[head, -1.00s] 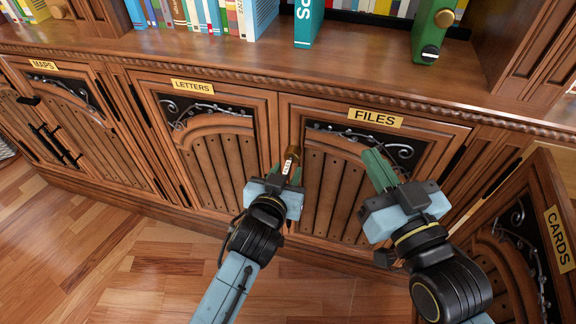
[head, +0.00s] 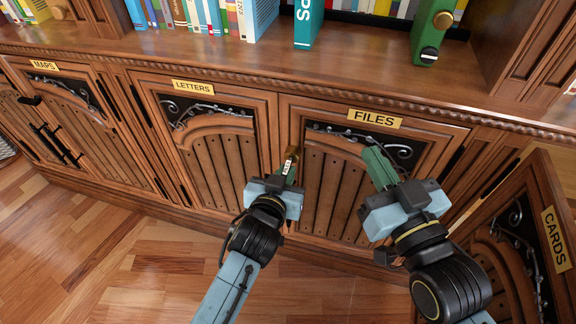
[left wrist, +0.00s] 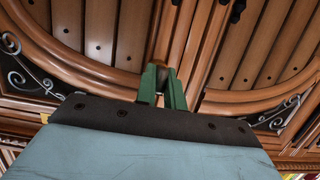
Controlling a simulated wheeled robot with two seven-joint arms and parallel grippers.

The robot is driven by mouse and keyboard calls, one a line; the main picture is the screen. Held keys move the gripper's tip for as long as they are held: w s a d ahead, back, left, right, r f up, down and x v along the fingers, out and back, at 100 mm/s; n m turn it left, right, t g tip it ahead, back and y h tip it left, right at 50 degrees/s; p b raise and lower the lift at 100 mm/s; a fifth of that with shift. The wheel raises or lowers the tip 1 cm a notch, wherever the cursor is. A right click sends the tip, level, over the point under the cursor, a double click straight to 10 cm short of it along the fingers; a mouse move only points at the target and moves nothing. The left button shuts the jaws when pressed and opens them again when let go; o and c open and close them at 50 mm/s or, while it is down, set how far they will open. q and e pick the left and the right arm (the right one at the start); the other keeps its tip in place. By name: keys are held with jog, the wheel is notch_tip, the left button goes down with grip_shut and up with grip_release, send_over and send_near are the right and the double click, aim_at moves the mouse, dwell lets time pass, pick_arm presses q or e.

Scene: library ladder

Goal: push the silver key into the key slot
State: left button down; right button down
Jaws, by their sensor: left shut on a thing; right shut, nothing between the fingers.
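My left gripper (head: 287,172) is shut at the seam between the LETTERS and FILES doors. At its fingertips is a small piece with a white label (head: 288,166), which I take for the key's tag; the silver key itself is mostly hidden by the fingers. A brass-brown piece (head: 293,152) shows just above the tips. In the left wrist view the green fingers (left wrist: 163,85) close around a small brownish thing, pointing at the door seam. No key slot can be made out. My right gripper (head: 378,165) is shut and empty in front of the FILES door (head: 335,185).
The LETTERS door (head: 215,170) is closed left of the seam. The CARDS door (head: 510,245) stands open at the right, near my right arm. Above is a shelf ledge (head: 370,70) with books. The wooden floor is clear at lower left.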

pick_arm(q)
jog(key=shift+s, duration=0.15)
jog(key=shift+s+a+f+p, duration=0.1)
jog(key=shift+s+a+p, duration=0.2)
jog(key=shift+s, duration=0.5)
jog(key=shift+s+a+f+p, duration=0.1)
jog(key=shift+s+a+p, duration=0.2)
jog(key=shift+s, duration=0.55)
jog(key=shift+s+a+f+p, duration=0.1)
jog(key=shift+s+a+p, duration=0.2)
jog(key=shift+s, duration=0.5)
jog(key=shift+s, duration=0.1)
jog(key=s+a+f+p, duration=0.1)
jog(key=s+a+p, duration=0.1)
jog(key=s, duration=0.7)
jog(key=shift+s+a+f, duration=0.15)
jog(key=shift+a, duration=0.35)
